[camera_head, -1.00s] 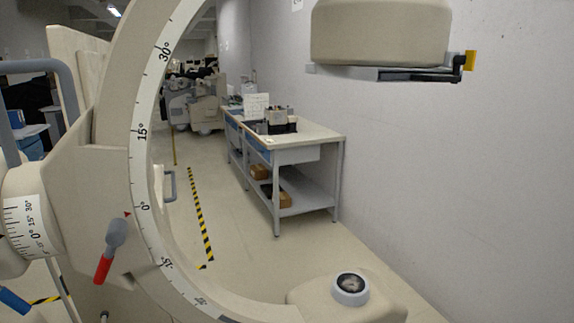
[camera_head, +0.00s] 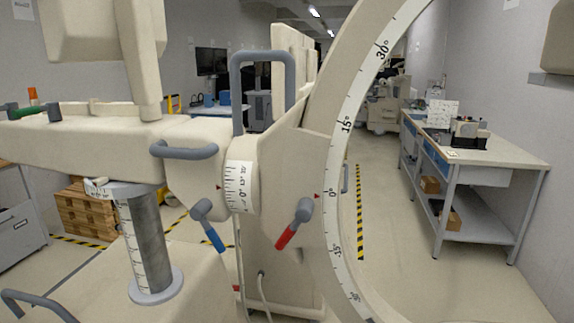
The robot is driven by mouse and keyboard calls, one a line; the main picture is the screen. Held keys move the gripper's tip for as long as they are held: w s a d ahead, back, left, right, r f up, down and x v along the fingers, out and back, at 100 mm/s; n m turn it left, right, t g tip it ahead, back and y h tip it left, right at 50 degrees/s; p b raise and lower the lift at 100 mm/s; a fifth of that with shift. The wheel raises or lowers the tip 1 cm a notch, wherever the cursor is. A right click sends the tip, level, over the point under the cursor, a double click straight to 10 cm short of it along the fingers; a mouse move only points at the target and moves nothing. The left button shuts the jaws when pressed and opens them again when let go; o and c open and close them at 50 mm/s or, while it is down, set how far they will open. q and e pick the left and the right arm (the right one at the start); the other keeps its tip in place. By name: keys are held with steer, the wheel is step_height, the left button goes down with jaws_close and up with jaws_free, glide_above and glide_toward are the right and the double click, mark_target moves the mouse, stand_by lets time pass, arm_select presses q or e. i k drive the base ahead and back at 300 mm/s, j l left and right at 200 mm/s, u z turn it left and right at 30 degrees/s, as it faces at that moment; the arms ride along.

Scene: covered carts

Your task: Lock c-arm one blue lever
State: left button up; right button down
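The blue lever (camera_head: 214,237) hangs from a grey pivot on the C-arm's (camera_head: 200,165) beige horizontal arm, below the white dial (camera_head: 239,188). It points down and slightly right. A red lever (camera_head: 288,236) is to its right, on the housing beside the large scaled arc (camera_head: 343,140), and points down and left. Neither of my grippers shows in the head view, and nothing touches the levers.
Grey handles (camera_head: 184,151) stick out beside the dial, and a tall grey handle (camera_head: 238,90) rises behind it. A scaled grey column (camera_head: 147,250) stands at left. A workbench (camera_head: 490,165) is at right. Striped floor tape (camera_head: 361,215) marks open floor behind the arc.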

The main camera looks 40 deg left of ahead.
mark_target(199, 213)
steer(key=u, duration=1.6)
